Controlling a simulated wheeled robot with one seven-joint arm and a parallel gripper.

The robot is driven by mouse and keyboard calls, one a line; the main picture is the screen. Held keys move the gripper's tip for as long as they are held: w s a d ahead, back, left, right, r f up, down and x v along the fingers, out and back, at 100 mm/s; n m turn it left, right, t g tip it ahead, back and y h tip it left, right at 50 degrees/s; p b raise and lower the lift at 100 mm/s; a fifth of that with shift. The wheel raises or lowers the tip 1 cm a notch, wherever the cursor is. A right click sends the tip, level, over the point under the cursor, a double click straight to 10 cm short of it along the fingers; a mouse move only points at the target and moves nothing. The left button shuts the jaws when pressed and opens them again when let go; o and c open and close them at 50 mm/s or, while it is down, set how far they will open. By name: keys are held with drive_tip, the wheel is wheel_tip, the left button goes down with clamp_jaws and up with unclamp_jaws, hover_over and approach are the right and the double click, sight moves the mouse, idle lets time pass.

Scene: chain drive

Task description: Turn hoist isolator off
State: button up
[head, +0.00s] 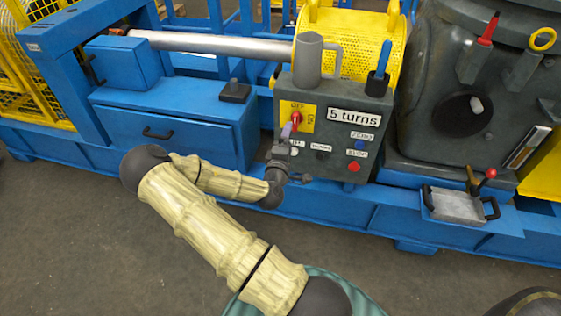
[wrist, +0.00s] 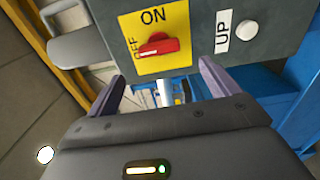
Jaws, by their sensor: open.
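The hoist isolator is a red rotary handle (head: 296,118) on a yellow plate (head: 284,110) on the dark control box, labelled OFF and ON. In the wrist view the red handle (wrist: 158,46) lies lengthwise left to right. ON is printed above it and OFF beside its left end. I cannot tell which end is the pointer. My gripper (head: 287,132) is just in front of and below the handle. In the wrist view my gripper (wrist: 161,72) is open, its two purple fingers apart with nothing between them, and the handle shows beyond the gap, untouched.
The box (head: 318,112) carries a "5 turns" sign (head: 354,117), a blue button (head: 359,144), a red button (head: 354,167) and a white UP button (wrist: 246,30). A grey mug (head: 309,60) and a blue-handled tool (head: 382,60) stand on top. A blue drawer (head: 175,135) is left.

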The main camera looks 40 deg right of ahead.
drive_tip(key=p+v, duration=0.2)
drive_tip(key=v, duration=0.7)
drive_tip(key=shift+s, duration=0.1)
